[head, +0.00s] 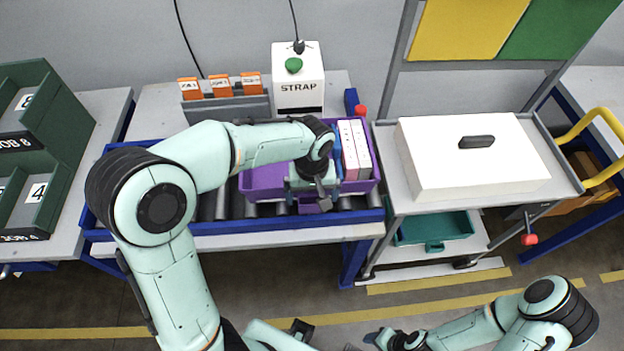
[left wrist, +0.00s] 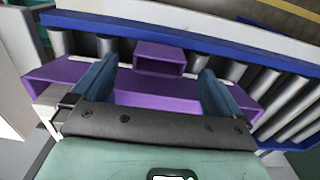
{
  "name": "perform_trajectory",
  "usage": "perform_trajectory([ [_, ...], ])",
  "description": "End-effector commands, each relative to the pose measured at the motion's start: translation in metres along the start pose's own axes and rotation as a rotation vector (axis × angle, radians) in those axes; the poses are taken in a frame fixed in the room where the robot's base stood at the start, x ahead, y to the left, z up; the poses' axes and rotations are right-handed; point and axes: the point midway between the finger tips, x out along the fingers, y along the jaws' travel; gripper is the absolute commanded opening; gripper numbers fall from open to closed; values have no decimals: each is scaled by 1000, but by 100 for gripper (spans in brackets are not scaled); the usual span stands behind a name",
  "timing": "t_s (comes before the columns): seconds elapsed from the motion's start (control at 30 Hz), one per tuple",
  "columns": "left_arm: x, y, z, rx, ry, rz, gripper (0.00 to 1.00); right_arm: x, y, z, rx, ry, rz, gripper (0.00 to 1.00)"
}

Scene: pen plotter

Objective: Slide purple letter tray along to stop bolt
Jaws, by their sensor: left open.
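The purple letter tray (head: 262,181) sits on the roller conveyor (head: 222,206), toward its right end. White and pink binders (head: 354,150) stand in its right part. My left gripper (head: 318,200) is over the tray's near side, pointing down. In the left wrist view its open fingers stand on either side of a purple box-shaped handle (left wrist: 160,57) on the tray (left wrist: 150,95), with gaps on both sides. A red knob (head: 361,111) on a blue post at the conveyor's right end looks like the stop bolt. My right gripper (head: 374,338) is low at the bottom edge, its jaws unclear.
A strapping machine (head: 299,82) and orange-tabbed files (head: 220,84) stand behind the conveyor. A cart with a white lidded box (head: 468,155) stands close to the right. Green job bins (head: 50,140) are at left. Bare rollers lie left of the tray.

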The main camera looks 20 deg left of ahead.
Motion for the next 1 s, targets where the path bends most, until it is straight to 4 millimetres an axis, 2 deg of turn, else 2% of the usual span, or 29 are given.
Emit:
perform_trajectory([
  [0.03, -14, 1, -1, 0, 4, 5, 100, -3, -1, -1, -1, 2, -1, 50],
  [0.1, -28, 1, -1, 0, 4, 4, 100, -4, -2, -2, -1, 3, -1, 50],
  [0.33, -56, 0, 0, 0, 1, 1, 100, -8, -4, -4, -2, 6, -2, 50],
  [1.0, -60, 0, 0, 0, 0, 0, 100, -8, -4, -4, -2, 6, -2, 50],
])
